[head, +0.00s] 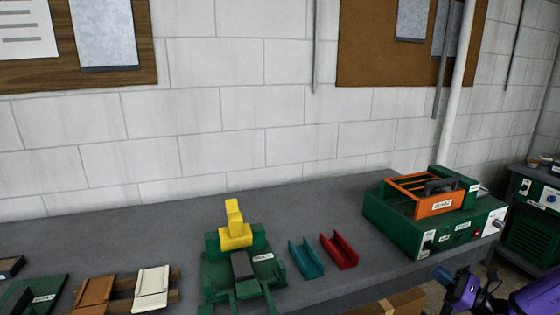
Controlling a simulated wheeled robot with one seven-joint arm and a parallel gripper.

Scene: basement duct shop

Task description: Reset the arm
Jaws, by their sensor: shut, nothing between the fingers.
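My purple and dark arm shows at the lower right of the head view, cut off by the picture's edge. My gripper (442,273) is at its left end, low in front of the bench's right end and below the green box. It is shut with nothing in it, and it touches nothing that I can see. Its fingers are small and partly dark here.
A grey bench (340,205) holds a green machine with a yellow lever (235,225), a teal channel (306,259), a red channel (339,250) and a green box (400,222) with an orange frame (440,205). Brown (94,291) and white (152,288) plates lie left.

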